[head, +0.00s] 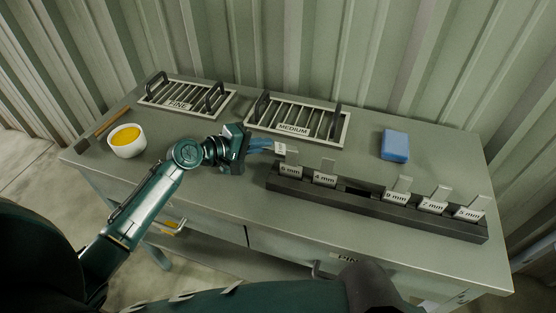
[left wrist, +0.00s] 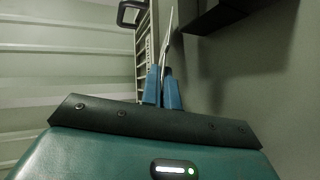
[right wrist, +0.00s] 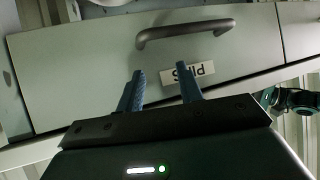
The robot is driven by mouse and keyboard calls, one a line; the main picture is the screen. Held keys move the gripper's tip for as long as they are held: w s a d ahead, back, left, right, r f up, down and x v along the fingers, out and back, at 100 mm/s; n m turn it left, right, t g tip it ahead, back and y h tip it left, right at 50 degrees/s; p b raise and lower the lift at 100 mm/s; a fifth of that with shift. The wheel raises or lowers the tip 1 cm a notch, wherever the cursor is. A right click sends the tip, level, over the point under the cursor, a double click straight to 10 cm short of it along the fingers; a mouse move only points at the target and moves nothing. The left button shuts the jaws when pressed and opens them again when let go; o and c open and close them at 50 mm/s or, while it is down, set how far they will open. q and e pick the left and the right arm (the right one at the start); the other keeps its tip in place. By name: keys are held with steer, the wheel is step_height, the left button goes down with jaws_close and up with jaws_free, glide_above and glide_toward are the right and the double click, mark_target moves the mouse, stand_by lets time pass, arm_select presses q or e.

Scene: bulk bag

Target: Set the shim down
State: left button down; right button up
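My left gripper (head: 268,146) is shut on a thin, pale shim (head: 281,148) with a small label too small to read. In the left wrist view the blue fingers (left wrist: 162,88) pinch this shim (left wrist: 168,38), which sticks out past the tips edge-on. It is held above the bench, just behind the left end of the dark shim rack (head: 375,212). Several labelled shims stand in the rack, with a gap between the 4 mm shim (head: 325,177) and the shim to its right (head: 396,196). My right gripper (right wrist: 160,88) is open and empty before a drawer front.
The FINE grate (head: 180,106) and MEDIUM grate (head: 292,131), both with handles, lie at the back. A blue block (head: 395,145) sits at the back right. A white bowl of yellow stuff (head: 126,141) and a brush (head: 106,127) are at left.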

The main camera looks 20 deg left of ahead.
arm_select(q)
steer(key=c, duration=1.8)
jaws_free()
steer(key=p+v, duration=0.2)
steer(key=v, duration=0.4)
steer(key=shift+s+a, duration=0.2)
steer(key=shift+s, duration=0.05)
steer(key=shift+s+a+r+p, duration=0.3)
steer(key=shift+s+a, duration=0.15)
steer(key=r+p, duration=0.1)
steer(key=r, duration=0.1)
steer(key=s+a+r+p, duration=0.1)
steer(key=r+p, duration=0.1)
steer(key=s+r+p, duration=0.1)
steer(key=r+p, duration=0.1)
steer(key=r, duration=0.1)
steer(key=shift+s+a, duration=0.1)
steer(key=shift+a, duration=0.3)
